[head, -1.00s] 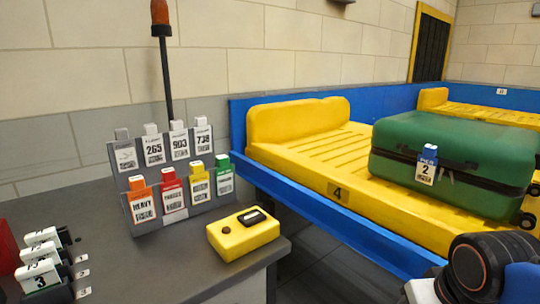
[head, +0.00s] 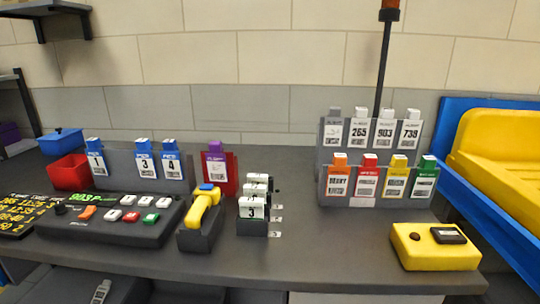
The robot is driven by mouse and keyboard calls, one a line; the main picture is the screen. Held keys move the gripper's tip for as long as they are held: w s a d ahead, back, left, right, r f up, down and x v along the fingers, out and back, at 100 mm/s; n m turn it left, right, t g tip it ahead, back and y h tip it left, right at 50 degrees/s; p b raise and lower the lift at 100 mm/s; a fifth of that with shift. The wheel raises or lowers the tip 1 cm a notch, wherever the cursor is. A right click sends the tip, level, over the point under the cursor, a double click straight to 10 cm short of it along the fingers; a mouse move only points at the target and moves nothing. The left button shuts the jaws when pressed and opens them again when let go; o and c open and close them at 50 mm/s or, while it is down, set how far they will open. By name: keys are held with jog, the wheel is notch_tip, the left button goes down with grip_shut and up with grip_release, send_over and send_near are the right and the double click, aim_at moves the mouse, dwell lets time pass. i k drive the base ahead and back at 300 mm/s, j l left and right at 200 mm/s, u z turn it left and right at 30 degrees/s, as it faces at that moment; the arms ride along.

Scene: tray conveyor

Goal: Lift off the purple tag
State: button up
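The purple tag (head: 216,163) stands upright in a small red holder (head: 231,174) on the grey counter in the head view. It has a purple top and a white printed face. It stands between the rack of blue-topped tags and the stack of white numbered tags. My gripper is not in view now.
A grey rack holds blue-topped tags (head: 144,159). In front are a black button panel (head: 112,218), a yellow scanner (head: 199,208) in its cradle and white numbered tags (head: 252,208). A two-tier tag rack (head: 320,190) and a yellow box (head: 434,247) stand right. A red bin (head: 69,170) is left.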

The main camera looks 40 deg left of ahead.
aim_at(215, 160)
jog(key=u, duration=1.95)
